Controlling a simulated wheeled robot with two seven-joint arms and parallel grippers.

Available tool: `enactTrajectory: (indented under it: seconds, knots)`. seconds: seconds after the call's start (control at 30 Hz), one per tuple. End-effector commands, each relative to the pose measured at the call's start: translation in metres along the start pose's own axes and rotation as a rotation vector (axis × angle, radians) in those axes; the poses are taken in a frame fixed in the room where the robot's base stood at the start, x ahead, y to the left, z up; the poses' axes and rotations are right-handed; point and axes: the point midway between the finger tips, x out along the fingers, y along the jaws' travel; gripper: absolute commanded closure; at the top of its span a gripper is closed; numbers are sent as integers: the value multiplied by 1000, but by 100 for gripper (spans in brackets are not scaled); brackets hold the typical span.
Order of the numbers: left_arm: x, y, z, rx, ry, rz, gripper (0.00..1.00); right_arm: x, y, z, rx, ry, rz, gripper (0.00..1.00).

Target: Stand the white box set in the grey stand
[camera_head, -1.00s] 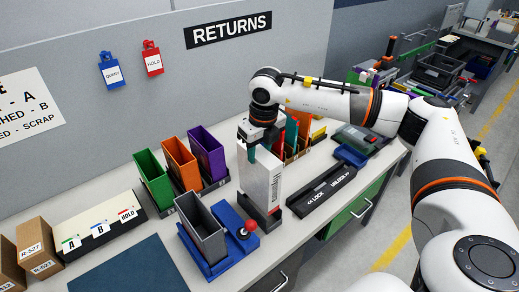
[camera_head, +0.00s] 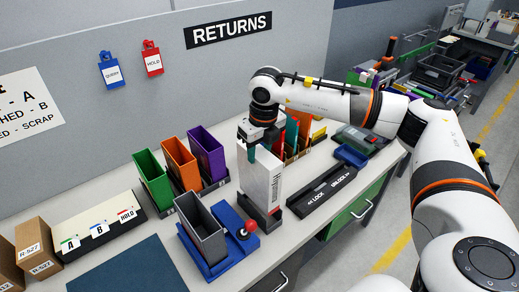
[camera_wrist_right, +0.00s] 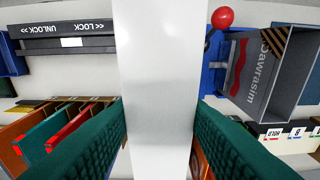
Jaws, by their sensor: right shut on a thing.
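The white box set (camera_head: 257,180) stands upright near the middle of the bench in the head view, with dark print on its narrow side. In the right wrist view the white box set (camera_wrist_right: 157,80) runs as a pale band between my teal finger pads. My right gripper (camera_head: 262,148) is shut on its upper end from above. The grey stand (camera_head: 272,217) shows as a dark rim around the foot of the box. I cannot tell whether the box rests fully on its floor. My left gripper is not in view.
A blue fixture (camera_head: 222,267) with a grey bin (camera_head: 205,235) and a red knob (camera_head: 251,227) is close on the left. Green (camera_head: 152,178), orange (camera_head: 180,163) and purple (camera_head: 206,153) bins stand behind. A black lock bar (camera_head: 322,190) lies to the right.

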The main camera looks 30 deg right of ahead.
Motion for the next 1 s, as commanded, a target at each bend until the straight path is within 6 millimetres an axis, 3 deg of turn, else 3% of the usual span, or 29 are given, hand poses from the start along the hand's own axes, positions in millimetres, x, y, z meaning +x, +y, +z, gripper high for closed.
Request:
enactTrajectory:
  seconds: [1.0]
  knots:
    - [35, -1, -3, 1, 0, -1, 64, 40, 0, 5, 0, 2, -1, 100]
